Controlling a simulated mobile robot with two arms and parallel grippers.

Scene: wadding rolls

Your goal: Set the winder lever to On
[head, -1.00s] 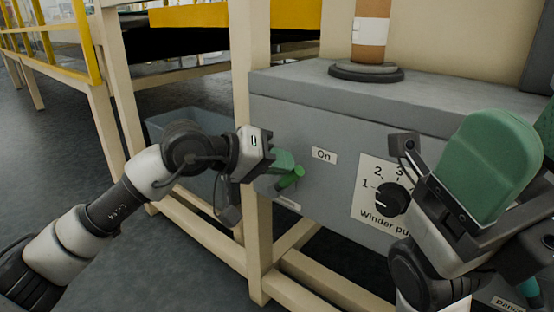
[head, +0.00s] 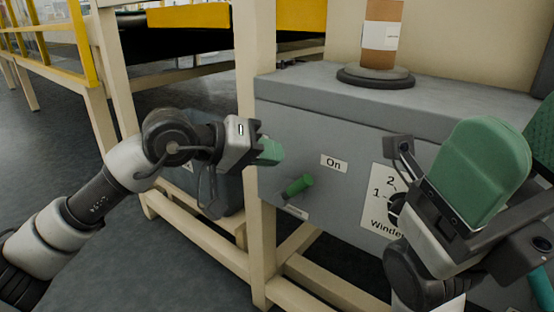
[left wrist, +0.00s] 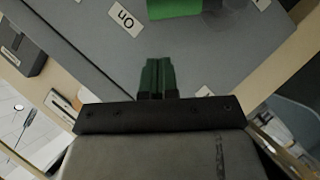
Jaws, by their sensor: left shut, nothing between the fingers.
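The winder lever (head: 299,186) is a short green handle on the front of a grey machine box (head: 330,135). It slants up and to the right, between the "On" label (head: 334,163) above right and a small label (head: 295,212) below, too small to read. My left gripper (head: 271,151) has green fingers, shut and empty, above and left of the lever and apart from it. In the left wrist view the shut fingers (left wrist: 157,77) point toward the box, with part of the green lever (left wrist: 174,8) at the top edge. My right gripper (head: 485,165) is in the right foreground; its jaw opening is unclear.
A dial (head: 397,208) on a white plate, partly hidden by my right arm, sits right of the lever. A cream frame post (head: 254,100) stands just behind my left gripper. Grey floor lies open at the left.

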